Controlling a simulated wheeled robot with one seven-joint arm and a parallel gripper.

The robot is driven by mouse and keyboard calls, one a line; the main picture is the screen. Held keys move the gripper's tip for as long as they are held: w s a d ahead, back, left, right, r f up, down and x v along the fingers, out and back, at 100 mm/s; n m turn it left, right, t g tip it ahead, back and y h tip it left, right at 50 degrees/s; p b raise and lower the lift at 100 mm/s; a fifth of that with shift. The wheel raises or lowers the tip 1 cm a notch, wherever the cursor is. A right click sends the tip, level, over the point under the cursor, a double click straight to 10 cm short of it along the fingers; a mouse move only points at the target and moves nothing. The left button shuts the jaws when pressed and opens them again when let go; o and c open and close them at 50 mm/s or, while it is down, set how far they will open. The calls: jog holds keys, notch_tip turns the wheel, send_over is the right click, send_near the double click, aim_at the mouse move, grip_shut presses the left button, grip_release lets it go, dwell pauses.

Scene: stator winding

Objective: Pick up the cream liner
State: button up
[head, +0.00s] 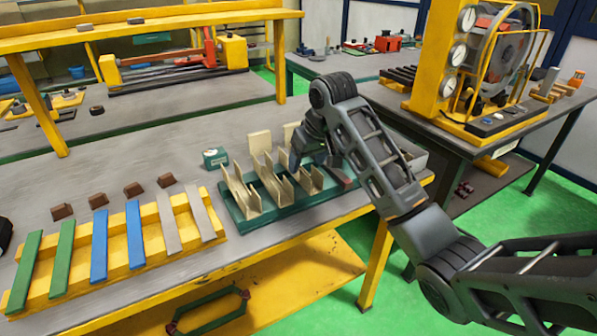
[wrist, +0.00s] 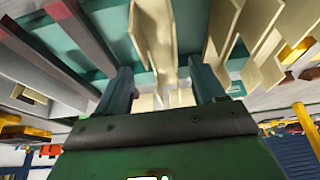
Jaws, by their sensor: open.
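Several cream liners, folded channel-like pieces, stand in a row on a dark green tray (head: 318,201). The rightmost cream liner (head: 312,183) is beside my gripper (head: 311,158), which reaches down over the tray's right part. In the wrist view, my gripper (wrist: 161,78) is open, with one dark finger on each side of a cream liner (wrist: 154,32). I cannot tell whether either finger touches it. More cream liners (wrist: 262,40) are to the right of the fingers there. In the head view, my gripper's fingertips are partly hidden by the arm and liners.
A yellow rack (head: 140,258) with green, blue and grey strips lies at left, with several brown blocks (head: 62,212) behind it. A small teal box (head: 215,157) stands behind the tray. A reddish-brown strip (head: 341,178) lies at the tray's right. Grey tabletop (head: 120,160) behind is mostly clear.

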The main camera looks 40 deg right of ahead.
aim_at(303, 169)
jog(key=x, duration=0.4)
jog(key=shift+w+a+f, duration=0.1)
jog(key=shift+w, duration=0.05)
jog(key=c, duration=0.8)
